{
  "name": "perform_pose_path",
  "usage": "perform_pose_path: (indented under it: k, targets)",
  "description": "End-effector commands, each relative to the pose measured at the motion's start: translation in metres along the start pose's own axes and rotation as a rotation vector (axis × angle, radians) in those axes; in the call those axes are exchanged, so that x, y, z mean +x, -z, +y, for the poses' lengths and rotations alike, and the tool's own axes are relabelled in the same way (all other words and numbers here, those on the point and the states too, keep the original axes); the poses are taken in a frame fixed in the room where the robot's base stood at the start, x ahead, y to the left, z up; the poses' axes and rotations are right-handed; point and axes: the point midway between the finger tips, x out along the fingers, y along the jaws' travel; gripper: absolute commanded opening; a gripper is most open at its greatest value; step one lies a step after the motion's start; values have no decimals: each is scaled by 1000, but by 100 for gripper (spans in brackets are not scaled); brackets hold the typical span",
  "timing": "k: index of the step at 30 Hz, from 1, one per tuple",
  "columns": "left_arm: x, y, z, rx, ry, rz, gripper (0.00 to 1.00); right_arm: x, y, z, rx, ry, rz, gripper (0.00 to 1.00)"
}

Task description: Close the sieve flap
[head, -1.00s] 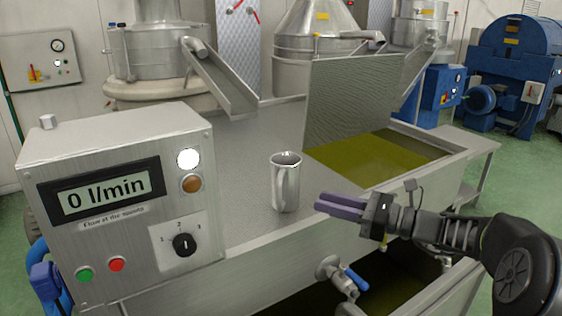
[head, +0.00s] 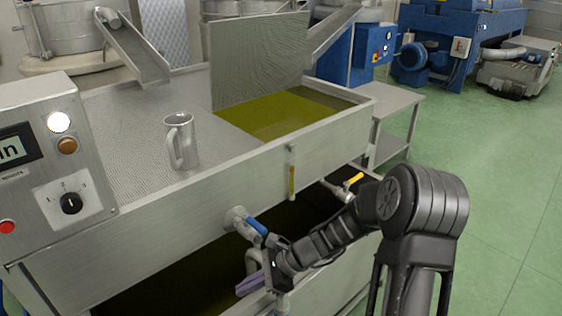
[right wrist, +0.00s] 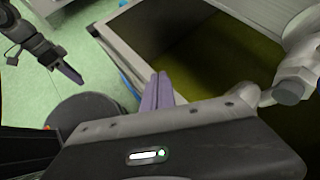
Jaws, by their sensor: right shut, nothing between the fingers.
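The sieve flap (head: 258,62), a grey perforated panel, stands upright over the tank (head: 330,118). Green-yellow oil (head: 275,115) shows in the opening beside its foot. A metal mug (head: 180,142) stands upright on the flat mesh cover (head: 120,125) left of the opening. My right gripper (head: 250,284) is shut and empty, low in front of the tank, below the blue-handled valve and well away from the flap. Its purple fingers show together in the right wrist view (right wrist: 157,92). My left gripper (right wrist: 70,76) appears at the upper left there; its finger gap is unclear.
A blue-handled valve (head: 254,226) and a yellow-handled tap (head: 352,182) stick out of the tank front. A lower basin of dark oil (head: 190,275) lies below. The control box (head: 60,165) stands at the left. Green floor (head: 490,190) is clear at the right.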

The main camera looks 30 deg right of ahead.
Motion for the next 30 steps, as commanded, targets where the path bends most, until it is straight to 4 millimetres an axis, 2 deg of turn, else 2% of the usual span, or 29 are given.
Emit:
perform_pose_path:
  k: [1, 2, 3, 5, 7, 9, 12, 15, 18, 30]
  targets:
    - [0, 0, 0, 0, 0, 0, 33, 25, 16, 26, -68, -71, 61, 0]
    - [0, 0, 0, 0, 0, 0, 33, 38, 28, 42, -123, -113, 103, 0]
    - [0, 0, 0, 0, 0, 0, 33, 56, 45, 67, -216, -178, 162, 0]
    - [0, 0, 0, 0, 0, 0, 33, 82, 72, 108, -405, -290, 248, 0]
    - [0, 0, 0, 0, 0, 0, 33, 108, 101, 157, -685, -424, 317, 0]
    - [0, 0, 0, 0, 0, 0, 33, 128, 117, 197, -988, -526, 334, 0]
    - [0, 0, 0, 0, 0, 0, 33, 150, 122, 237, -1346, -595, 291, 0]
    - [0, 0, 0, 0, 0, 0, 33, 163, 115, 261, -1578, -604, 231, 0]
    - [0, 0, 0, 0, 0, 0, 33, 170, 110, 273, -1690, -596, 193, 0]
    - [0, 0, 0, 0, 0, 0, 33, 172, 108, 274, -1716, -588, 188, 0]
